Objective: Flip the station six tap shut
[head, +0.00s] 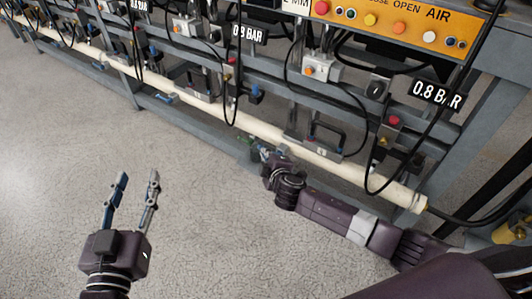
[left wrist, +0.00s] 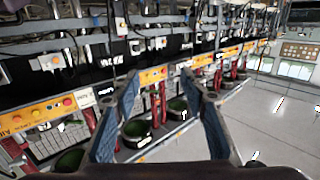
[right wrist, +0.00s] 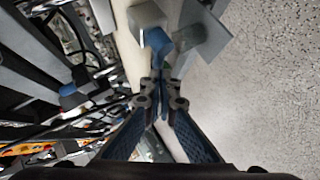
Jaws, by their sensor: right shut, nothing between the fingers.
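A blue tap lever (right wrist: 157,40) stands at a pale grey block beside the cream pipe (right wrist: 130,55), just beyond my right fingertips in the right wrist view. My right gripper (right wrist: 160,82) is shut with its fingertips together and nothing between them. I cannot tell whether the fingertips touch the lever. In the head view my right gripper (head: 258,150) is low at the front of the cream pipe (head: 300,153) and hides the tap there. No station number on this tap can be read. My left gripper (head: 137,182) is open and empty above the floor, away from the pipe.
The grey rack frame (head: 190,122) runs along the pipe, with hanging black cables and 0.8 BAR signs (head: 437,94). An orange button panel (head: 390,27) is at the upper right. The speckled floor (head: 60,150) in front is clear.

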